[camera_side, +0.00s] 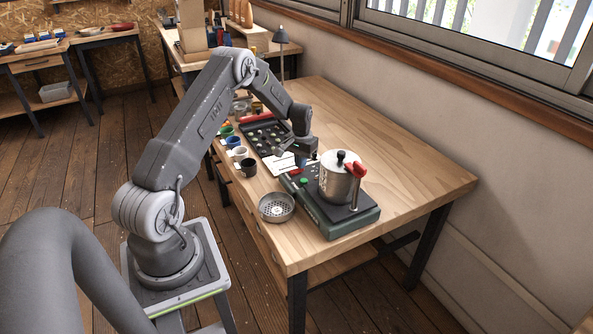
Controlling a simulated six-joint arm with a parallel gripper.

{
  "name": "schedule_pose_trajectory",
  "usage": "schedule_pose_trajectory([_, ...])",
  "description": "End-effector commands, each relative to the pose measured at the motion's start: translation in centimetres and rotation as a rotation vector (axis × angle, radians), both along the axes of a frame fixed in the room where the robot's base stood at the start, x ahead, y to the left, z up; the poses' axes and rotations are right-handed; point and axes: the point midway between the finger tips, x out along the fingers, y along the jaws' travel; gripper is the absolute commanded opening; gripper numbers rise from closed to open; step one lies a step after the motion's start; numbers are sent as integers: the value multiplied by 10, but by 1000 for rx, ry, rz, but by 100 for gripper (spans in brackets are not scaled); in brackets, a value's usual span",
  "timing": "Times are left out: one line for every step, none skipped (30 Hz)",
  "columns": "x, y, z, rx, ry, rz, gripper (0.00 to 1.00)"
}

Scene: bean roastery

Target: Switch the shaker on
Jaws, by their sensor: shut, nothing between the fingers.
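The shaker (347,224) is a dark green machine on the near part of the wooden table. A lidded metal pot (336,184) with a black knob stands on it, beside an upright post with a red handle (356,169). The shaker's control panel at its left end carries a red button (296,172) and a green button (304,181). My gripper (309,156) is shut and empty, just above and behind the panel. I cannot tell whether it touches anything, and the arm hides part of what lies behind it.
A round perforated metal pan (276,208) lies left of the shaker. Small cups, one dark (248,168), stand along the table's left edge. A black tray (262,134) and a white card (283,164) lie behind the panel. The table's right side (400,165) is clear.

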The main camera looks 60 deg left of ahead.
Motion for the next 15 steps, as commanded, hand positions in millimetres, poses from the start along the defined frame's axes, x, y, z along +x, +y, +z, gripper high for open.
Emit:
schedule_pose_trajectory([0,0,-1,0,0,0,0])
schedule_pose_trajectory([0,0,-1,0,0,0,0])
schedule_pose_trajectory([0,0,-2,0,0,0,0])
schedule_pose_trajectory([0,0,-2,0,0,0,0])
schedule_pose_trajectory([0,0,-3,0,1,0,0])
schedule_pose_trajectory([0,0,-4,0,1,0,0])
schedule_pose_trajectory([0,0,-4,0,1,0,0])
schedule_pose_trajectory([0,0,-4,0,1,0,0])
schedule_pose_trajectory([0,0,-5,0,1,0,0])
schedule_pose_trajectory([0,0,-6,0,1,0,0])
schedule_pose_trajectory([0,0,-6,0,1,0,0])
schedule_pose_trajectory([0,0,-7,0,1,0,0])
schedule_pose_trajectory([0,0,-7,0,1,0,0])
schedule_pose_trajectory([0,0,-7,0,1,0,0])
schedule_pose_trajectory([0,0,-8,0,1,0,0])
